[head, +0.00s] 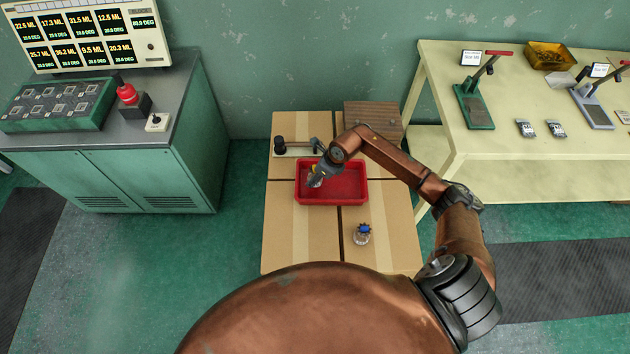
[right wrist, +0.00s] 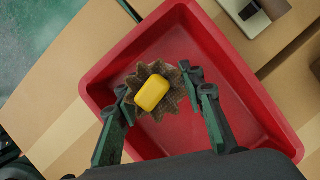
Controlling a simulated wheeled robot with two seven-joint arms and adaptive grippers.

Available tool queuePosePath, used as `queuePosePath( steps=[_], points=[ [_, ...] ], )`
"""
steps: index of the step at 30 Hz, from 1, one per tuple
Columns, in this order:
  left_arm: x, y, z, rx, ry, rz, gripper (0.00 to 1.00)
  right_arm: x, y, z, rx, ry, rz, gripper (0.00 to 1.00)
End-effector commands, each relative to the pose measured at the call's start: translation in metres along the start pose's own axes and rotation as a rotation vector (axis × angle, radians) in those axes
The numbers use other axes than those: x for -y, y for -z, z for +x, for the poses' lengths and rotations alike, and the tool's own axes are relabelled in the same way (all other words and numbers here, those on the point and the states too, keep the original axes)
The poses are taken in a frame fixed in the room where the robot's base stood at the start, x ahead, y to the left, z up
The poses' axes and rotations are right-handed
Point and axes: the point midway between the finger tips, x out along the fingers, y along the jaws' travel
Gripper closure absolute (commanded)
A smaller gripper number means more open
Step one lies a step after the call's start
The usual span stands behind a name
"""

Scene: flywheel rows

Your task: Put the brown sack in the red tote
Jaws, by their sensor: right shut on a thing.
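The red tote (head: 346,199) sits on the cardboard-coloured surface in the middle of the head view. It also fills much of the right wrist view (right wrist: 238,72). The brown sack (right wrist: 173,101) has a jagged open top and a yellow block (right wrist: 153,93) in its mouth. My right gripper (head: 315,180) is over the left part of the tote, with its fingers shut on the sack from both sides. I cannot tell whether the sack's base touches the tote floor. In the head view the gripper mostly hides the sack. My left gripper is out of view.
A small clear jar with a blue top (head: 362,234) stands in front of the tote. A dark-knobbed device (head: 281,146) and a brown ridged board (head: 374,115) lie behind it. A cream table (head: 440,100) stands right, a green cabinet (head: 120,165) left.

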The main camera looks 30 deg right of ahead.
Motion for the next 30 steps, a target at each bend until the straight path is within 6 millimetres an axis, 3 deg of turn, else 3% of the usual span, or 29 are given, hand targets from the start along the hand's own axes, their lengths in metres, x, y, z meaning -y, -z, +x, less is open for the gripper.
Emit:
queuePosePath(
  steps=[6, 16, 17, 24, 30],
  points=[
    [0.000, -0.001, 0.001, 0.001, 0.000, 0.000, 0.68, -0.001, 0.011, 0.027, 0.001, -0.001, 0.002, 0.94],
    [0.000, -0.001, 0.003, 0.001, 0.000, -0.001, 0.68, 0.000, 0.013, 0.030, 0.000, 0.001, 0.000, 0.94],
    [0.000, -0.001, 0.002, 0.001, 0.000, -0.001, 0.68, 0.000, 0.013, 0.029, -0.001, 0.000, 0.000, 0.62],
    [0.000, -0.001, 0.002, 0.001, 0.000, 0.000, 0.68, 0.000, 0.012, 0.029, -0.001, 0.000, 0.001, 0.46],
    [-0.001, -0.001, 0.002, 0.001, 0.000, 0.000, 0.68, 0.000, 0.012, 0.029, -0.001, 0.000, 0.001, 0.46]
  ],
)
